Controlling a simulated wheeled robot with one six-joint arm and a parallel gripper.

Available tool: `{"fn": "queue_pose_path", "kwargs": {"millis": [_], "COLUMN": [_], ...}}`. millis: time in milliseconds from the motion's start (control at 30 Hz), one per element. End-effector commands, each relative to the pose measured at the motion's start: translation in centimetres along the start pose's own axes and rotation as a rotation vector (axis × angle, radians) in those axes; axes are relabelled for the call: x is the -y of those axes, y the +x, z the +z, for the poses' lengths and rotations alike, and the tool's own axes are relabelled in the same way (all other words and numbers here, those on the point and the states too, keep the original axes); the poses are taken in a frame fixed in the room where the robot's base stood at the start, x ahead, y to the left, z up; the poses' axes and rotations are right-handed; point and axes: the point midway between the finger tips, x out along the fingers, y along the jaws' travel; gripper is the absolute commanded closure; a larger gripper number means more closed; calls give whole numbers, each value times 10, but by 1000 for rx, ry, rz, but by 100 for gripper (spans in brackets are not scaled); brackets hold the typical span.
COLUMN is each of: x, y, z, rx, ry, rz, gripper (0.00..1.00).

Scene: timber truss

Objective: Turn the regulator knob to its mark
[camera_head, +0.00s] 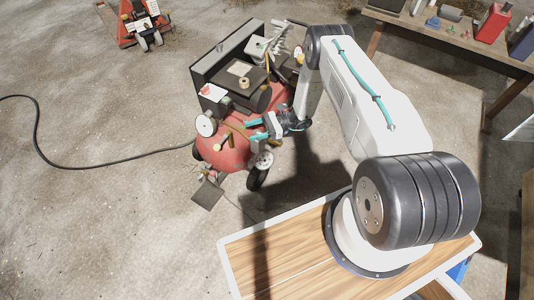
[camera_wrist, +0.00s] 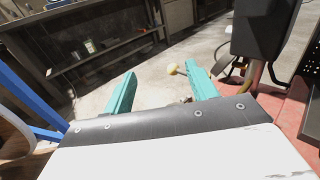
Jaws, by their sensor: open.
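The red compressor (camera_head: 228,157) stands on the concrete floor, with a round white gauge (camera_head: 206,125) at its front left. Small brass-yellow fittings (camera_head: 222,138) show on the tank near my gripper. My gripper (camera_head: 247,131) is beside the tank, its teal fingers apart and pointing left toward these fittings. My gripper (camera_wrist: 160,72) holds nothing.
A black hose (camera_head: 110,164) runs left across the floor. A workbench (camera_head: 450,40) with red cans and tools stands at the upper right. A red pallet-jack-like cart (camera_head: 140,22) is at the upper left. The floor left of the compressor is mostly clear.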

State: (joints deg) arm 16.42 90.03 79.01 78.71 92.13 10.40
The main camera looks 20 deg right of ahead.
Motion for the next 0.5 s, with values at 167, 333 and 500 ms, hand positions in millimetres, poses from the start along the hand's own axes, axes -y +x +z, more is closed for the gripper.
{"fn": "queue_pose_path", "kwargs": {"millis": [167, 333, 500], "x": [-49, -90, -124], "y": [-5, -10, -13], "z": [2, 6, 10], "rx": [2, 1, 2], "ry": [11, 11, 9], "rz": [-2, -2, -1], "gripper": [43, 43, 43]}}
